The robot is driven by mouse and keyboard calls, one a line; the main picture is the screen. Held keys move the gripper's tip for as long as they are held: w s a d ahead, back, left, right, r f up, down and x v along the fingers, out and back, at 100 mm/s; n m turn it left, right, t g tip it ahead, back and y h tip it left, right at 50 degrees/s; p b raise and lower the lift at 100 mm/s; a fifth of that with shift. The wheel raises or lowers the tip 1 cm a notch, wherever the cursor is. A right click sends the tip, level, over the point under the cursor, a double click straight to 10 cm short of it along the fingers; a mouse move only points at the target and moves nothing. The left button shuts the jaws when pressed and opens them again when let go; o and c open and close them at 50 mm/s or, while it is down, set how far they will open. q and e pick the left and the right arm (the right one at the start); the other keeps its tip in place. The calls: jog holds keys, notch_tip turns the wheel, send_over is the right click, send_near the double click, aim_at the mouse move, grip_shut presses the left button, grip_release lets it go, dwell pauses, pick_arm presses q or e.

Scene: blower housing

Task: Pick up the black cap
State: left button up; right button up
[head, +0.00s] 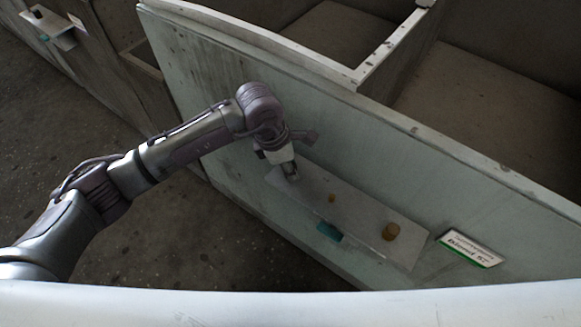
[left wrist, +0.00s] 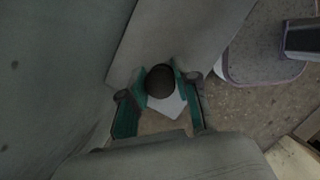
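The black cap (left wrist: 160,81) shows in the left wrist view as a dark round top between the two fingertips. My left gripper (left wrist: 160,76) has its teal fingers angled inward, one against each side of the cap, and looks shut on it. In the head view my left gripper (head: 290,174) points down at the upper left end of a pale shelf (head: 355,212) on a greenish panel. The cap is hidden there by the gripper. I cannot tell whether the cap still touches the shelf. My right gripper is in neither view.
On the shelf stand a small orange piece (head: 332,198) and a larger ochre knob (head: 391,231). A teal block (head: 329,232) sits at its front edge. A white and green label (head: 470,249) is on the panel (head: 440,180) at right. Dark floor (head: 230,245) lies open at left.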

aim_at(295, 164)
pick_arm(q)
jog(key=shift+c, duration=0.5)
notch_tip(295, 164, up, 5)
jog(key=p, duration=0.2)
jog(key=shift+f+p, duration=0.15)
jog(key=shift+p, duration=0.15)
jog(key=s+d+r+p, duration=0.2)
jog(key=s+d+r, duration=0.4)
jog(key=s+d, duration=0.2)
jog(key=shift+d+r+p, duration=0.2)
jog(key=shift+d+p, duration=0.15)
jog(key=shift+w, duration=0.1)
